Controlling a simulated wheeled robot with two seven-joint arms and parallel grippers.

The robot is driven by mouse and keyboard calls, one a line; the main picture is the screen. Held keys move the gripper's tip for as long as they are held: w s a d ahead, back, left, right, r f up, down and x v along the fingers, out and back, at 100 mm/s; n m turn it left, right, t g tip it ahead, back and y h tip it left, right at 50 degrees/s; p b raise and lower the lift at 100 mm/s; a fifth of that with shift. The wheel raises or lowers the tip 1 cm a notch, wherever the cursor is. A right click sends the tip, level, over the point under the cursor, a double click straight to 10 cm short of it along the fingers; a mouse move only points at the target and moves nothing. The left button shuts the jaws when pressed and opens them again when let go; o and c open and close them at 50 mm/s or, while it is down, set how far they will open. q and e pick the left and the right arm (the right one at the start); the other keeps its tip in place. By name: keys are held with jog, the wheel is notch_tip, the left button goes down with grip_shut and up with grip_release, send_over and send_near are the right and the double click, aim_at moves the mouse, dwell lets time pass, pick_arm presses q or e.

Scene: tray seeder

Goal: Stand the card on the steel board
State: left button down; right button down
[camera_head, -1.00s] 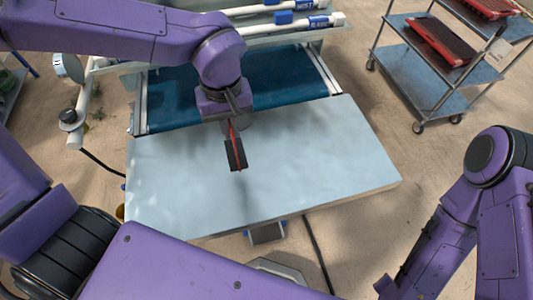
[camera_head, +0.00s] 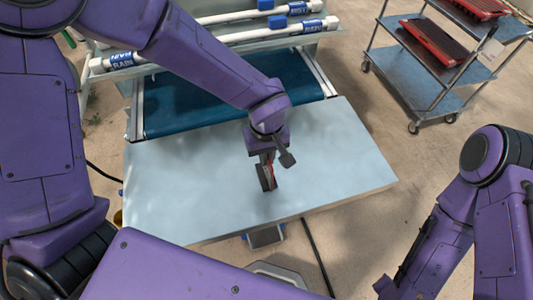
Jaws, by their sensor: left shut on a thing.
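My left gripper (camera_head: 267,178) points down over the pale steel board (camera_head: 190,185), near its middle. Its dark fingers are shut on a thin card (camera_head: 271,171), which shows as a narrow red strip, nearly edge-on and roughly upright. The fingers hide most of the card. I cannot tell whether its lower edge touches the board. My right arm is at the lower right, off the board, and its fingers are not visible.
A blue conveyor belt (camera_head: 235,97) lies behind the board, with white pipes (camera_head: 260,35) beyond it. A wheeled cart (camera_head: 435,88) with red trays (camera_head: 432,42) stands at the back right. The rest of the board is bare.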

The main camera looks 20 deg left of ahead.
pick_arm(q)
jog(key=c, duration=1.2)
grip_release()
jog(key=shift+f, duration=0.1)
notch_tip(320, 180, up, 12)
jog(key=shift+r, duration=0.25)
